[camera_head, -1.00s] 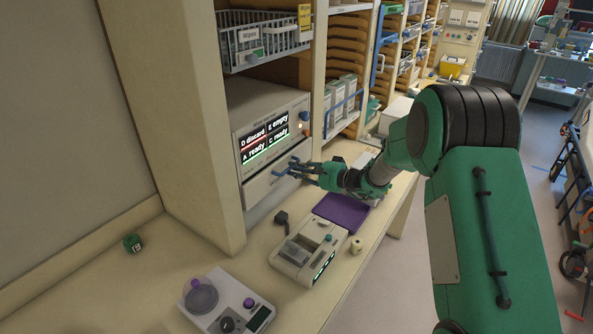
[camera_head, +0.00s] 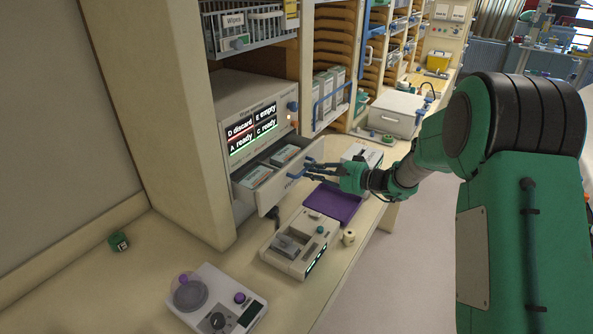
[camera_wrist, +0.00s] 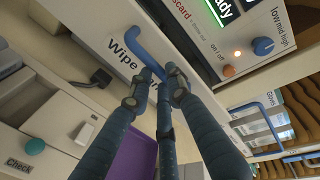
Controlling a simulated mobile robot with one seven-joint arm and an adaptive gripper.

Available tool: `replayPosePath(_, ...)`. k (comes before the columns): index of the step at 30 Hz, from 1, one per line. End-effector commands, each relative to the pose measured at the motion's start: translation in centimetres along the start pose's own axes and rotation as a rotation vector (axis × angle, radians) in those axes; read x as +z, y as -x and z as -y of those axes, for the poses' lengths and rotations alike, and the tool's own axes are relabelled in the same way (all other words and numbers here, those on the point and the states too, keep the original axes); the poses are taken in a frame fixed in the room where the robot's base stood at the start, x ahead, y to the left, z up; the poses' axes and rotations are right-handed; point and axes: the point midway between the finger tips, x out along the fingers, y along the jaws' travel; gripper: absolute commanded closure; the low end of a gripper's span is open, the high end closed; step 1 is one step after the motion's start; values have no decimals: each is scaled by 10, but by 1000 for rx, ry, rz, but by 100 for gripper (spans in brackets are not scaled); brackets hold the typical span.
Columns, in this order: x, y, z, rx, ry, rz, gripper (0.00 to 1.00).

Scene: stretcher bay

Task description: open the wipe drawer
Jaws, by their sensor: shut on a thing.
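The wipe drawer (camera_head: 266,196) is pulled part way out below the status display in the head view. Several pale packs (camera_head: 252,175) show inside it. Its front, with lettering that begins "Wipe" (camera_wrist: 122,58), fills the upper left of the wrist view. A blue bar handle (camera_wrist: 146,45) is fixed to the front. My gripper (camera_wrist: 160,78) is shut on this handle; it also shows in the head view (camera_head: 312,171), in front of the drawer. The fingertips cover part of the handle and the lettering.
The warmer cabinet (camera_head: 228,88) with a lit display stands above the drawer. A purple tray (camera_head: 333,204) and a grey device (camera_head: 300,243) with a green-lit side lie on the counter below. A wire basket labelled "Wipes" (camera_head: 262,30) hangs above.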

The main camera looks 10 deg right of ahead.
Motion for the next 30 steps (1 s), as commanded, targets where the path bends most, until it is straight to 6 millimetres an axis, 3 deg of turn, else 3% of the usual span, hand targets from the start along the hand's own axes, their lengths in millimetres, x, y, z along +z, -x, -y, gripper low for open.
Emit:
replayPosePath(3, -1, 34, -11, 1, 0, -5, 100)
replayPosePath(18, -1, 168, -38, 2, -1, -5, 100)
replayPosePath(24, 0, 205, -45, 1, -2, -3, 100)
replayPosePath(30, 0, 225, -49, 1, -2, -1, 100)
